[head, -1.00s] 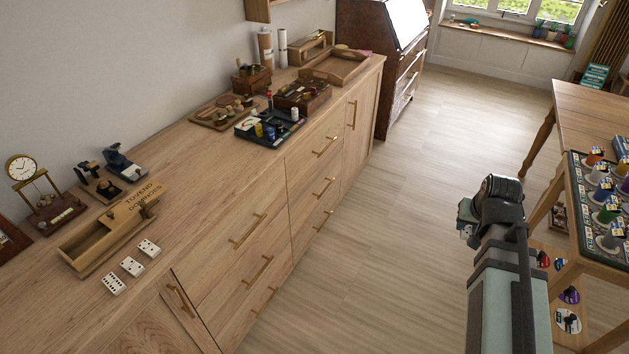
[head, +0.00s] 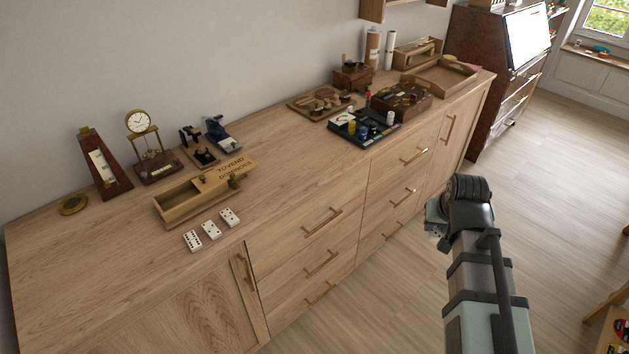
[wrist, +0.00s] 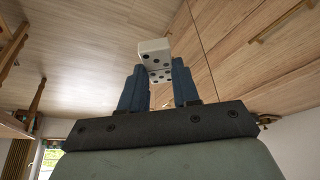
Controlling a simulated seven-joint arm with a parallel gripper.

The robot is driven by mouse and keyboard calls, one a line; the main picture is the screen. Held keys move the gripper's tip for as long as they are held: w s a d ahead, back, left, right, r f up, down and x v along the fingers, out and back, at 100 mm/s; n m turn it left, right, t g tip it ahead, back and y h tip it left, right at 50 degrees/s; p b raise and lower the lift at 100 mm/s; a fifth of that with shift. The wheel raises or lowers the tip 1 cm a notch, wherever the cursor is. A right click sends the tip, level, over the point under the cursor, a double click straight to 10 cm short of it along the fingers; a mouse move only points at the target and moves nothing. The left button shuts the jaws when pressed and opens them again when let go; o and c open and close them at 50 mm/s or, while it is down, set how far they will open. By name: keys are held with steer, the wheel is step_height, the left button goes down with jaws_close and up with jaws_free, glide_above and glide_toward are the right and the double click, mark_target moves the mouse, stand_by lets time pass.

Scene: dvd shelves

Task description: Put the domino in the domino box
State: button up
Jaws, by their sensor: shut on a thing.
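A white domino with black pips (wrist: 155,55) is held between the two blue fingers of my gripper (wrist: 158,80) in the wrist view. In the head view my gripper (head: 436,214) is above the floor, in front of and to the right of the sideboard; the domino is hard to make out there. The wooden domino box (head: 182,204) sits on the sideboard at left, with a long open compartment and a lettered lid part at its right end. Three white dominoes lie in a row in front of the box: left (head: 193,240), middle (head: 211,229), right (head: 229,217).
The sideboard top (head: 90,270) is bare at the front left. Behind the box stand a metronome (head: 104,165), a clock (head: 143,140) and a small microscope-like item (head: 219,132). Trays and boxes (head: 365,128) fill the far right. Open floor lies right of the sideboard.

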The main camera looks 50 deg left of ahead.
steer(key=s+a+r+n, duration=0.1)
steer(key=s+a, duration=0.2)
steer(key=a, duration=0.3)
steer(key=s+a+n, duration=0.1)
steer(key=s+a, duration=0.3)
steer(key=a, duration=0.2)
step_height(320, 180, up, 7)
steer(key=n+g+y, duration=0.2)
steer(key=n+g, duration=0.2)
steer(key=n, duration=0.5)
glide_above(172, 205)
steer(key=d, duration=0.2)
steer(key=shift+a+f, duration=0.2)
steer(key=shift+f, duration=4.35)
steer(key=shift+f, duration=0.1)
steer(key=o, duration=1)
